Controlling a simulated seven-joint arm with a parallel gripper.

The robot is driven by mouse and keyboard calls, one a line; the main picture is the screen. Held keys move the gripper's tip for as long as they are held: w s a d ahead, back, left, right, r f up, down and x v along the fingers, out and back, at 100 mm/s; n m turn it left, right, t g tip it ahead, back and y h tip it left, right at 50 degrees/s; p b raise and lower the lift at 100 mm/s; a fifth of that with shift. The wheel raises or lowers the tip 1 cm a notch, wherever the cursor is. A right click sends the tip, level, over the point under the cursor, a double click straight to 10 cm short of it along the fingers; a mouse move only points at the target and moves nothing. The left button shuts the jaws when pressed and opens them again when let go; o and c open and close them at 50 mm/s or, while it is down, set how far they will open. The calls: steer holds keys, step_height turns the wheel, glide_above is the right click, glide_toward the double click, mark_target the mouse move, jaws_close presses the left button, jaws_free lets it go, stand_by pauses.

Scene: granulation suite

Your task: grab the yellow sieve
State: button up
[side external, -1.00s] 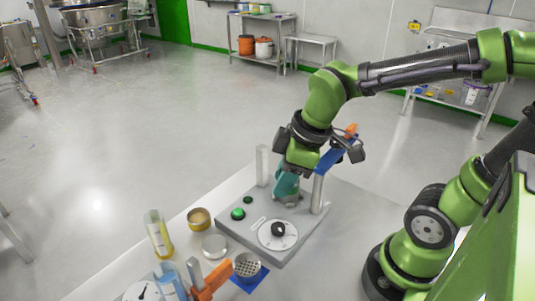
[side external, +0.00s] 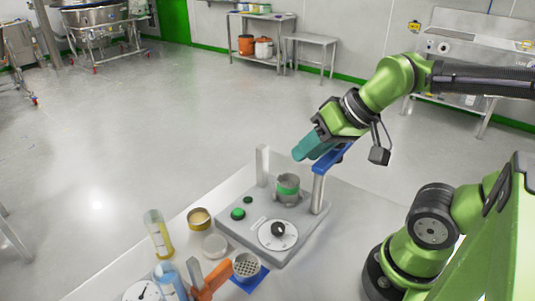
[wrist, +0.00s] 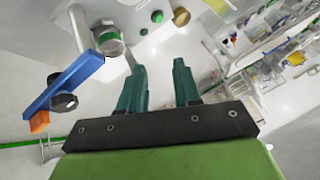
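The yellow sieve (side external: 199,218) is a short, brass-yellow round pan on the bench, left of the grey machine base. In the wrist view, a small yellowish round thing (wrist: 182,17) beyond the green buttons is probably it. My gripper (side external: 305,154) is in the air above the machine, up and to the right of the yellow sieve and well apart from it. In the wrist view its two teal fingers (wrist: 158,66) are spread, with nothing between them.
A grey sieve with a green band (side external: 287,190) stands on the machine (side external: 245,230), between a grey post and a blue arm (side external: 331,158). A pale round pan (side external: 214,245), a perforated grey sieve (side external: 246,265), a yellow-based cylinder (side external: 159,236) and an orange-handled tool (side external: 213,280) stand nearby.

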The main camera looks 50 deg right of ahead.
steer(key=o, duration=1.1)
steer(key=n+g+h, duration=0.2)
steer(key=n+g, duration=0.5)
steer(key=n, duration=0.2)
glide_above(198, 215)
steer(key=s+a, duration=0.1)
steer(key=s, duration=0.1)
steer(key=shift+f, duration=3.85)
steer(key=f, duration=1)
steer(key=shift+w+a+f, duration=0.15)
steer(key=shift+a+f, duration=0.05)
steer(key=shift+f, duration=0.1)
steer(key=shift+s+f, duration=0.2)
steer(key=shift+f, duration=2.6)
